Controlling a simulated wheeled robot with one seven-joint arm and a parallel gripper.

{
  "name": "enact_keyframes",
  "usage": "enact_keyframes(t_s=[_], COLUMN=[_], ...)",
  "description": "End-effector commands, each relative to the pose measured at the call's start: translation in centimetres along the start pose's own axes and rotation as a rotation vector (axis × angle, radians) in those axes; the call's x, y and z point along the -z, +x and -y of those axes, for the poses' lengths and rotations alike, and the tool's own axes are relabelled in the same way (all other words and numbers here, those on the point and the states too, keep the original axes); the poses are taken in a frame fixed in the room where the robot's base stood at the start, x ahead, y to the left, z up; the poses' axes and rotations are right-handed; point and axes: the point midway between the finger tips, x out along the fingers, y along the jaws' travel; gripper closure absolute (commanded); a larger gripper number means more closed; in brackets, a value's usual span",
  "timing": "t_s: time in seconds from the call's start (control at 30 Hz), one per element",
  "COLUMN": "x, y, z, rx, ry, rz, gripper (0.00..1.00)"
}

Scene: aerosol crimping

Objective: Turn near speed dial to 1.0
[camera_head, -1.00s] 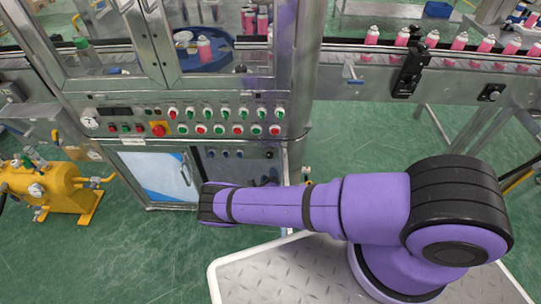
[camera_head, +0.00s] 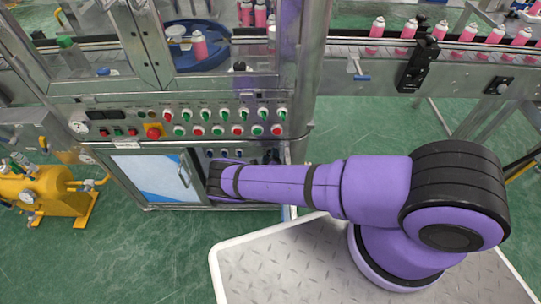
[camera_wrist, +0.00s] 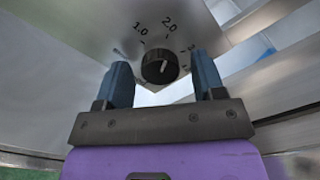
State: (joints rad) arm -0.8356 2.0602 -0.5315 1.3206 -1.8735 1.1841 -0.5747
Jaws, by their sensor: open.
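The near speed dial (camera_wrist: 160,66) is a round black knob on a metal panel in the wrist view. Printed marks 1.0 and 2.0 stand above it, with smaller blurred marks at both sides. A short white pointer line on the knob runs roughly up and down; I cannot tell its exact setting. My gripper (camera_wrist: 162,73) is open, with one blue-grey finger to the left of the dial and one to the right. Gaps show between knob and fingers. In the head view my purple arm reaches to the lower cabinet, and the dial cannot be made out.
The machine's button panel (camera_head: 220,118) with red and green knobs is above my arm. A cabinet door (camera_head: 150,176) is at the left. A conveyor with pink cans (camera_head: 466,33) runs at the back right. A yellow tank (camera_head: 38,195) stands at the far left.

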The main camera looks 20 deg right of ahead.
Motion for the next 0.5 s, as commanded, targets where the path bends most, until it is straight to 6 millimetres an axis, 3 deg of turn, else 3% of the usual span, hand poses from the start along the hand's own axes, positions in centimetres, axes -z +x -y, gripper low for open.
enact_keyframes(t_s=[0.07, 0.27, 0.5], x=[0.00, 0.00, 0.00], y=[0.00, -0.01, -0.01], z=[0.01, 0.01, 0.00], rx=[0.000, 0.000, 0.000], ry=[0.000, 0.000, -0.012], rz=[0.000, 0.000, 0.000], gripper=[0.42, 0.87, 0.86])
